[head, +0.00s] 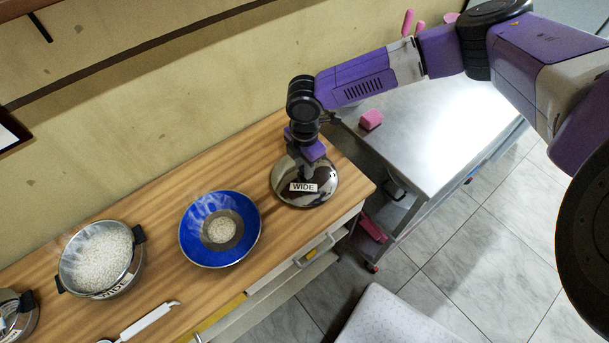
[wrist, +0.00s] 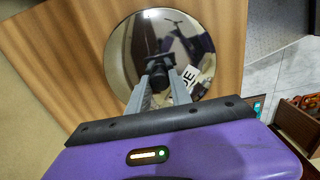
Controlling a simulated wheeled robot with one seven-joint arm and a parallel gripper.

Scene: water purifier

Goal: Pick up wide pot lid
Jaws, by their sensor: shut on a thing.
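The wide pot lid (head: 318,193) is a shiny round metal lid with a "WIDE" label, at the right end of the wooden counter. In the wrist view the lid (wrist: 124,62) shows a black knob (wrist: 157,72) at its middle. My gripper (head: 308,172) is above the lid, and in the wrist view its two fingers (wrist: 163,76) are shut on the knob. I cannot tell whether the lid rests on the counter or is just off it. A pot (head: 128,278) labelled "WIDE", full of white grains, stands open at the left.
A blue bowl (head: 189,233) with grains in it sits between pot and lid. A white-handled utensil (head: 148,321) lies at the front edge. Another pot (head: 28,318) is at the far left.

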